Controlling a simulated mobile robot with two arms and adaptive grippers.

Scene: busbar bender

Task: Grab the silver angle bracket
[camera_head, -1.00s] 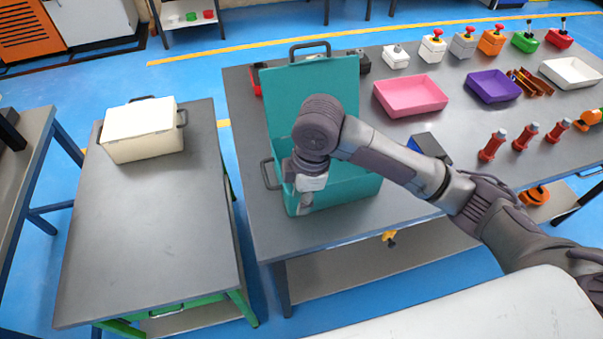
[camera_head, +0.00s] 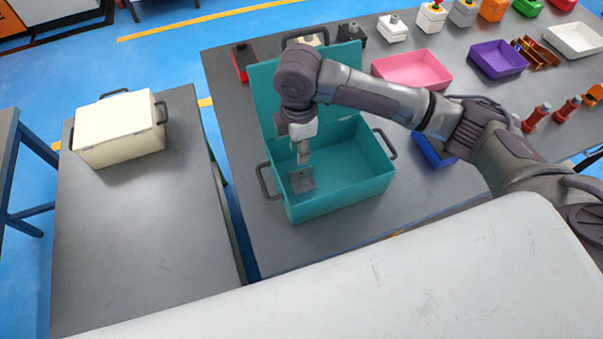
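The silver angle bracket (camera_head: 302,181) is a small grey piece lying in the left part of the open teal box (camera_head: 345,197). My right gripper (camera_head: 304,158) points down into the box, just above the bracket. There seems to be a small gap between the fingertips and the bracket, but contact is hard to judge. The fingers are seen edge-on, so their opening does not show. My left gripper is out of view.
The teal box has side handles and a raised lid behind my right arm. A pink tray (camera_head: 408,70), a purple tray (camera_head: 497,58) and a blue bin (camera_head: 432,152) share its table. A closed cream box (camera_head: 118,130) stands on the left table, whose front is clear.

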